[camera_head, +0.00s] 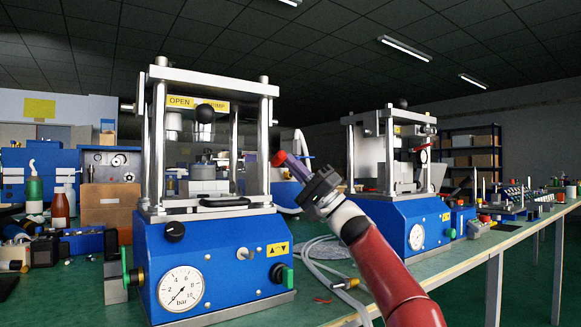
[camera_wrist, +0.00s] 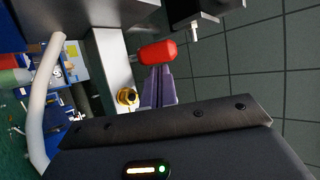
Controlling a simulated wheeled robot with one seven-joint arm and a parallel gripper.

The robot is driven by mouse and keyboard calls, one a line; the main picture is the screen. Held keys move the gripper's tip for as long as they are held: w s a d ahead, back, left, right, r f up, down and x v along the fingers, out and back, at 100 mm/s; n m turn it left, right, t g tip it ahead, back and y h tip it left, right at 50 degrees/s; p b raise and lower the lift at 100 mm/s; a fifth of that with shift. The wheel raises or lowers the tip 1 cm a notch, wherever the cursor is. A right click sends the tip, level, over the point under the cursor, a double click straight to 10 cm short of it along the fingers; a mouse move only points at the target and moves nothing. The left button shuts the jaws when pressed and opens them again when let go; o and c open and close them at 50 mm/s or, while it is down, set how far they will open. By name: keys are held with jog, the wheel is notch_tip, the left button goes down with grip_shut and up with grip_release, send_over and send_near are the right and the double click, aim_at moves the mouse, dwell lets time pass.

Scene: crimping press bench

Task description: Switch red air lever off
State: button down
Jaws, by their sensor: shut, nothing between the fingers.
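The red air lever (camera_wrist: 157,52) shows in the wrist view as a rounded red handle just beyond the tips of my gripper (camera_wrist: 158,72). The purple fingers are shut together with nothing between them. The tips look very close to the lever, and I cannot tell whether they touch it. In the head view, my gripper (camera_head: 287,162) is raised between the two presses, pointing up and left. A red end (camera_head: 278,158), apparently the lever, shows at the fingertips there. The lever's pivot is not clear in either view.
A blue press (camera_head: 208,260) with a gauge stands at left, and a second blue press (camera_head: 400,225) stands behind my arm. In the wrist view, a brass fitting (camera_wrist: 127,97) and a pale hose (camera_wrist: 45,95) lie left of the fingers. Grey hose coils (camera_head: 322,250) rest on the green bench.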

jog(key=v, duration=0.6)
jog(key=shift+d+f+b, duration=0.25)
jog(key=shift+b, duration=0.15)
